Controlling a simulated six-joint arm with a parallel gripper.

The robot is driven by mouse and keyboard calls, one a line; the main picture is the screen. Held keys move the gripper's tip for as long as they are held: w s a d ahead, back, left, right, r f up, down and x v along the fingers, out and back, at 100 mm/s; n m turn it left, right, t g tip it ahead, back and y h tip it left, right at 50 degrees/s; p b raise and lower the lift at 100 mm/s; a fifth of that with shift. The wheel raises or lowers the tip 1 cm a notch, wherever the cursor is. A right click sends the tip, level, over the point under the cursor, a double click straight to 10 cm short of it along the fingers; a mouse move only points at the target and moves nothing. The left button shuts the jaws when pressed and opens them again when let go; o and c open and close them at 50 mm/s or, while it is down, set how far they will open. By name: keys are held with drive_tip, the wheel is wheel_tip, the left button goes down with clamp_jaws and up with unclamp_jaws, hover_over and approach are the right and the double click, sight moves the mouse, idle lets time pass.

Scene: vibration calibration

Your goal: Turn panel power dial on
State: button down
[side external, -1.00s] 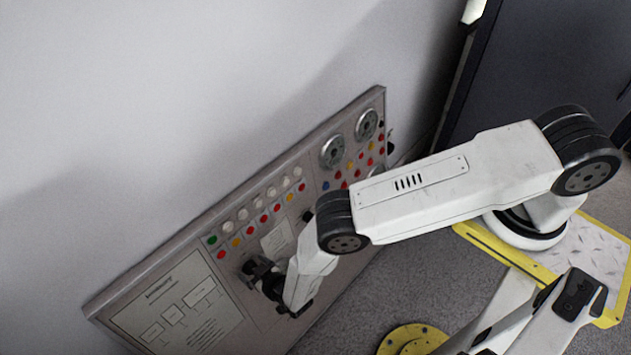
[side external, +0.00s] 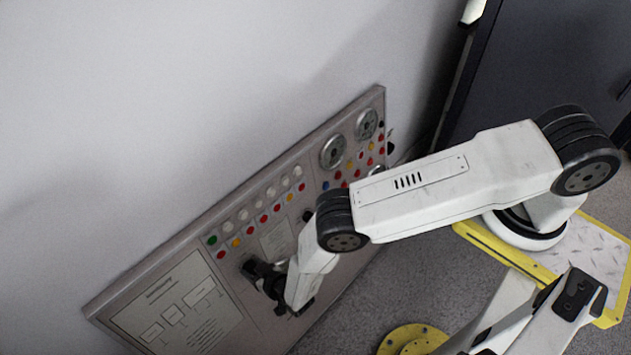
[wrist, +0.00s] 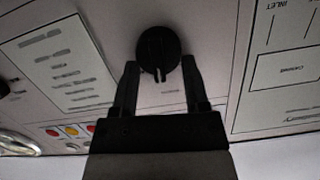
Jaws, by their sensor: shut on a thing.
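The black round power dial (wrist: 158,52) sits on the grey panel, in the upper middle of the wrist view. My gripper (wrist: 158,72) has its two black fingers on either side of the dial's lower part and is shut on it. In the side external view my gripper (side external: 262,275) is at the lower middle of the control panel (side external: 240,262), with its fingers against the panel face. There the dial is hidden behind my gripper and wrist.
The panel carries rows of coloured buttons (side external: 264,219), two round gauges (side external: 333,152) and a printed diagram (side external: 180,310). A dark cabinet (side external: 545,60) stands at the right. A yellow round base (side external: 412,338) is on the floor at the bottom.

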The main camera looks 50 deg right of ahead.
drive_tip(key=m, duration=0.2)
drive_tip(key=m+y, duration=0.1)
drive_tip(key=m, duration=0.1)
drive_tip(key=shift+d+f, duration=0.15)
drive_tip(key=shift+d, duration=0.15)
drive_tip(key=shift+d+f+m+y, duration=0.1)
drive_tip(key=shift+m+y, duration=0.3)
drive_tip(key=shift+m, duration=1)
drive_tip(key=shift+c, duration=0.5)
unclamp_jaws()
drive_tip(key=shift+s, duration=0.2)
drive_tip(key=v, duration=0.7)
drive_tip(key=shift+s, duration=0.25)
drive_tip(key=shift+d, duration=0.1)
